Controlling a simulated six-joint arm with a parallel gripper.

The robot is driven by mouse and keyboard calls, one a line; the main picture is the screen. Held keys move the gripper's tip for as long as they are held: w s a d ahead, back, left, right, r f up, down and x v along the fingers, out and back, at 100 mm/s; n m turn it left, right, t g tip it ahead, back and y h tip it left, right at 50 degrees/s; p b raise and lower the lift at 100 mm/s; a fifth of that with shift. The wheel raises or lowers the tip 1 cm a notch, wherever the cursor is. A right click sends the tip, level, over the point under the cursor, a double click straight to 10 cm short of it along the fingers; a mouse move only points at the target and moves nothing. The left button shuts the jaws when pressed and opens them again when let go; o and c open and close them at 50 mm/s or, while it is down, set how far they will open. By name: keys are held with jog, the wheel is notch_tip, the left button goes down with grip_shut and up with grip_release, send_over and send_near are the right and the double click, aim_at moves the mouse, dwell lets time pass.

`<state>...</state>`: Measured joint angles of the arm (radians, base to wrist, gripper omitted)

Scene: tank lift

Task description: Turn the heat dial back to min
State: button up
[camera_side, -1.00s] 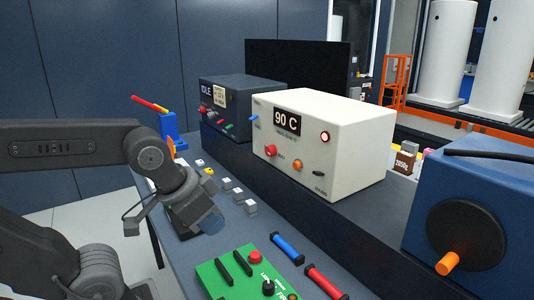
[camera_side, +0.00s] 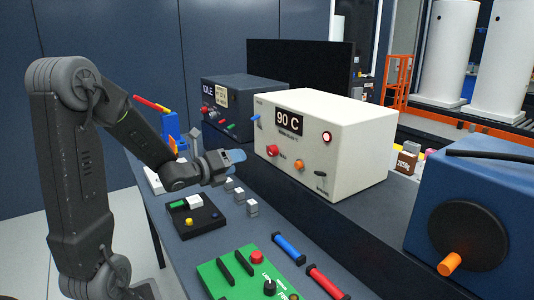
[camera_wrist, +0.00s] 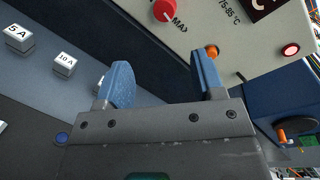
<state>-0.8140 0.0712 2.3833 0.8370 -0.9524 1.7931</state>
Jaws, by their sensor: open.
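The heat dial (camera_side: 272,151) is a red knob on the front of the white box (camera_side: 350,150), whose display (camera_side: 288,121) reads 90 C. In the wrist view the red dial (camera_wrist: 164,10) shows at the top edge, partly cut off, with "MAX" printed beside it; its pointer setting cannot be read. My gripper (camera_side: 238,156) is in front of the box, to the left of the dial, and apart from it. In the wrist view my gripper (camera_wrist: 161,70) has its two blue fingers spread, with nothing between them.
An orange knob (camera_side: 299,165) and a lit red button (camera_side: 326,136) share the box's front. Small grey labelled blocks (camera_side: 252,207), a black tray (camera_side: 197,220) and a green board (camera_side: 245,272) lie on the bench below. A blue machine with an orange handle (camera_side: 449,264) stands right.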

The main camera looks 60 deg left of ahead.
aim_at(269, 152)
jog(key=w+m, duration=0.1)
jog(key=w, duration=0.3)
jog(key=w+a+m+t+h, duration=0.1)
jog(key=w, duration=0.3)
jog(key=w+a+m, duration=0.1)
jog(key=w, duration=0.3)
jog(key=shift+w+f, duration=0.25)
jog(key=shift+f, duration=0.05)
jog(key=c, duration=0.9)
